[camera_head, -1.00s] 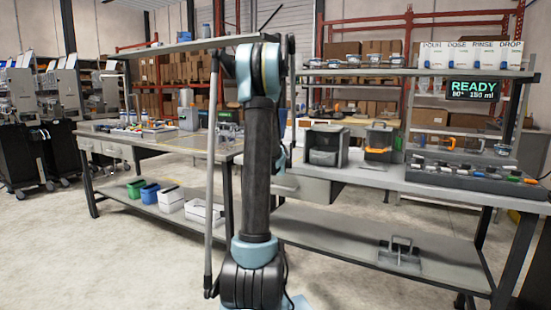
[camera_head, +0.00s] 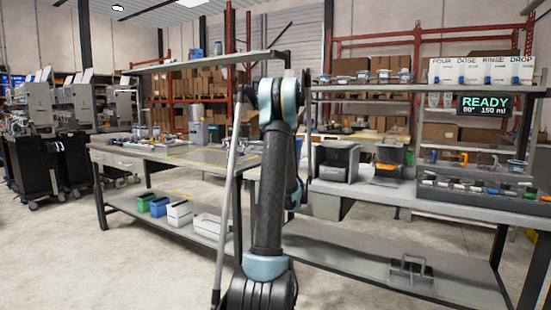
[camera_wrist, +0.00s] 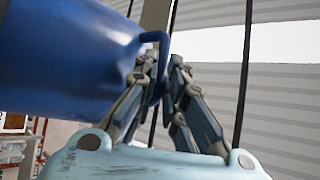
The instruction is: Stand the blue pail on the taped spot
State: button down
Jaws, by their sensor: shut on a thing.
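The blue pail (camera_wrist: 65,55) fills the upper left of the wrist view, tilted on its side in that picture. My gripper (camera_wrist: 165,68) is shut on the pail's blue handle (camera_wrist: 158,88), with the pail's body to the left of the fingers. In the head view my arm stands in the middle, and neither the gripper nor the pail can be made out. Thin yellow tape lines mark a spot (camera_head: 203,156) on top of the left workbench (camera_head: 130,152).
Green (camera_head: 146,202), blue (camera_head: 159,206) and white (camera_head: 179,213) bins sit on the left bench's lower shelf. A grey canister (camera_head: 197,132) stands at the bench's back. The right bench (camera_head: 440,198) holds dispensers and a tool tray (camera_head: 475,198). Floor at lower left is clear.

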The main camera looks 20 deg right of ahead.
jog(key=shift+f, duration=1.2)
jog(key=c, duration=1.7)
grip_release()
jog(key=shift+o, duration=0.2)
